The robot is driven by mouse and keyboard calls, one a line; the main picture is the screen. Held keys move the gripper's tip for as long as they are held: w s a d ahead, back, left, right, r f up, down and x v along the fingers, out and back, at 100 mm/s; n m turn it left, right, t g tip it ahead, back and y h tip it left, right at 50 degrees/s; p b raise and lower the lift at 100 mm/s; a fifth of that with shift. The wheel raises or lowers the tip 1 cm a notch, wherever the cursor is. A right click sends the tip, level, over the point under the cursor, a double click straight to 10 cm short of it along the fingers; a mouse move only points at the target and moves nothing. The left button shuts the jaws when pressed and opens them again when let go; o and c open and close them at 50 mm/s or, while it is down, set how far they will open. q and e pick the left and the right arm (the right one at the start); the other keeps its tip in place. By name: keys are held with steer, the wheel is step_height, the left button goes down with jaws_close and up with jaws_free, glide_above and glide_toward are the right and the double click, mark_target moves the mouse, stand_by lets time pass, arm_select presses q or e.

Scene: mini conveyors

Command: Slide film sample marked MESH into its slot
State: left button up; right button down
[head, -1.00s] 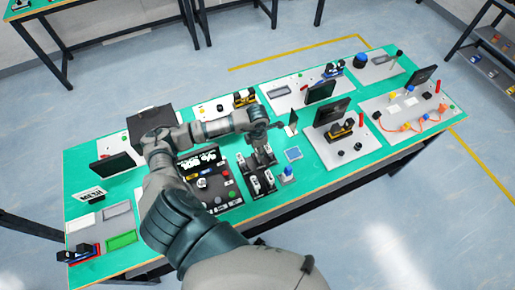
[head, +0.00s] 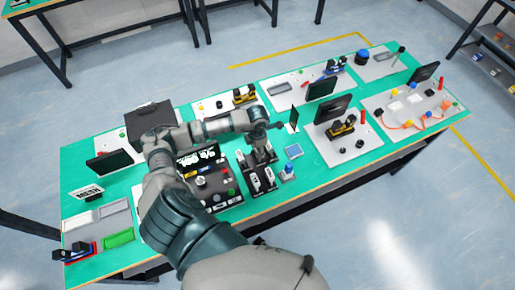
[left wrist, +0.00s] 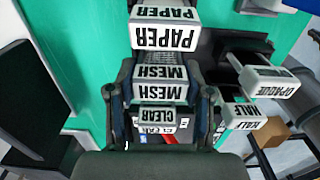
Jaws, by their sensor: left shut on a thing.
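In the left wrist view, the film sample marked MESH (left wrist: 160,91) has a white block with its label on two faces, upside down in the picture. My left gripper (left wrist: 160,82) has one finger on each side of this block and is shut on it. In the head view, my left gripper (head: 274,126) is over the back of the rack of samples (head: 261,178), and my own arm hides part of that area. A white MESH sign (head: 87,193) stands at the table's left end. I cannot tell which slot is the sample's own. My right gripper is not in view.
The PAPER (left wrist: 165,38), CLEAR (left wrist: 158,116), HALF (left wrist: 243,121) and OPAQUE (left wrist: 270,85) samples sit close around the held one. A black box (head: 150,118) stands behind my arm.

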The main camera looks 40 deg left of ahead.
arm_select(q)
steer(key=shift+f, duration=0.25)
steer(key=o, duration=1.3)
step_height(320, 180, up, 12)
steer(key=shift+f, duration=0.1)
